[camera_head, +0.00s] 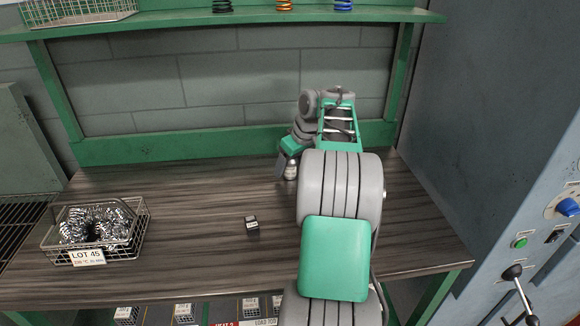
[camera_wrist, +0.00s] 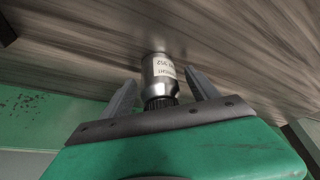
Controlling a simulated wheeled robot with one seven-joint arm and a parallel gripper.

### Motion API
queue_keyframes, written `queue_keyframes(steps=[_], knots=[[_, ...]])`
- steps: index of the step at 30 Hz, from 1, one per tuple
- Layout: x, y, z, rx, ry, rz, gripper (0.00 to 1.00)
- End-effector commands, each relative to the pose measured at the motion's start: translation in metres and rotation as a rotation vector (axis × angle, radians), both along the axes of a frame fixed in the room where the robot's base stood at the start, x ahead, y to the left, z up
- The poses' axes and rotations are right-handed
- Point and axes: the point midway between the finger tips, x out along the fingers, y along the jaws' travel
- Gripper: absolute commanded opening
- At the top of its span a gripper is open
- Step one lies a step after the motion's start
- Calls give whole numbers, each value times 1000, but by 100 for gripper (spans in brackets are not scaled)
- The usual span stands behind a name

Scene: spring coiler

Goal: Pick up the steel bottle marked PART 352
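The steel bottle (camera_wrist: 160,76) stands on the dark wood-grain bench, with a white label and a dark ribbed cap facing my gripper. The label's print is upside down in the wrist view and seems to read 352. In the head view the bottle (camera_head: 290,170) shows small near the back of the bench, partly beside my arm. My gripper (camera_wrist: 160,88) is open, with one grey finger on each side of the bottle. Gaps show between the fingers and the bottle, so it is not clasped. In the head view the fingers are mostly hidden by my arm.
A small dark block with a label (camera_head: 252,224) sits mid-bench. A wire basket of metal coils (camera_head: 140,236), tagged LOT 45, stands at the left. A green shelf (camera_head: 270,16) with springs runs above the bench. A grey machine with controls (camera_head: 500,150) bounds the right.

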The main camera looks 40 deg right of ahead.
Motion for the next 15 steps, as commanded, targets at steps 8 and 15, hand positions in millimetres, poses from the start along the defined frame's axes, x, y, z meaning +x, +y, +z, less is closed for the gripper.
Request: queue_keyframes(steps=[8, 15], knots=[[-1, -1, 0, 0, 1, -1, 46], [-1, -1, 0, 1, 1, -2, 27]])
